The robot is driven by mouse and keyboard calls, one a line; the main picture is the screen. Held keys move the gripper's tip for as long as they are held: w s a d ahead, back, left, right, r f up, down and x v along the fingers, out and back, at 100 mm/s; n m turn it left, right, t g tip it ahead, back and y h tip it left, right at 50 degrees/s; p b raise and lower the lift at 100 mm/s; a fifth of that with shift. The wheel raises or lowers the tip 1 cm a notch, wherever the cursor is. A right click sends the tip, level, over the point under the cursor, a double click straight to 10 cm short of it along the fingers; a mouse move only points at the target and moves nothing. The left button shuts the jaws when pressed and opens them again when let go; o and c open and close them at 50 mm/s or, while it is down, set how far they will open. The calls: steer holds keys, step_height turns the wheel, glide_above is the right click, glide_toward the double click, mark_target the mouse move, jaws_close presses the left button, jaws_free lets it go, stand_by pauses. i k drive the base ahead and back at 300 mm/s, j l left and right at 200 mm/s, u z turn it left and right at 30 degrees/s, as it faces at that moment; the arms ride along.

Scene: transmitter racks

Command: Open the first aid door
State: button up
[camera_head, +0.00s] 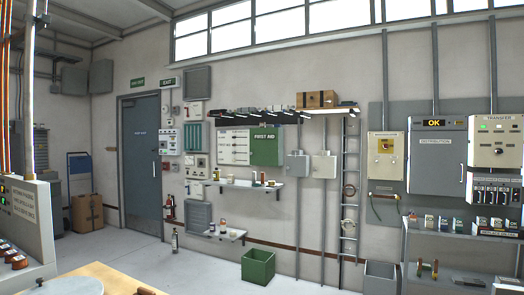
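The first aid cabinet (266,152) is mounted on the far wall, near the middle of the view. My gripper is not in view.
Narrow shelves (243,184) with small jars are below the cabinet, and a long loaded shelf is above. A green bin (258,267) stands on the floor below. Grey boxes (323,165) are to the right. A wooden surface (120,280) is at the lower left. Open floor lies between.

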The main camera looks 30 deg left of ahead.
mark_target(264, 142)
steer(key=i+l+z, duration=0.15)
steer(key=l+z, duration=0.25)
steer(key=l, duration=0.2)
steer(key=i+l+z, duration=0.25)
steer(key=l+z, duration=0.15)
steer(key=l, duration=0.15)
steer(key=i+l+z, duration=0.8)
steer(key=i+l+u, duration=0.15)
steer(key=i, duration=0.2)
steer(key=i+l+u, duration=0.1)
steer(key=i+u, duration=0.75)
steer(key=i+l+u, duration=0.2)
steer(key=i+u, duration=0.35)
steer(key=i, duration=0.8)
steer(key=i+u, duration=0.15)
steer(key=i, duration=0.85)
steer(key=i+u, duration=0.35)
steer(key=i, duration=0.25)
steer(key=i+u, duration=0.35)
steer(key=i, duration=0.25)
steer(key=i+l+u, duration=0.35)
steer(key=i, duration=0.2)
steer(key=i+j+u, duration=0.2)
steer(key=u, duration=0.2)
steer(key=i+u, duration=0.85)
steer(key=i+l+u, duration=0.1)
steer(key=i+u, duration=0.55)
steer(key=i, duration=1.4)
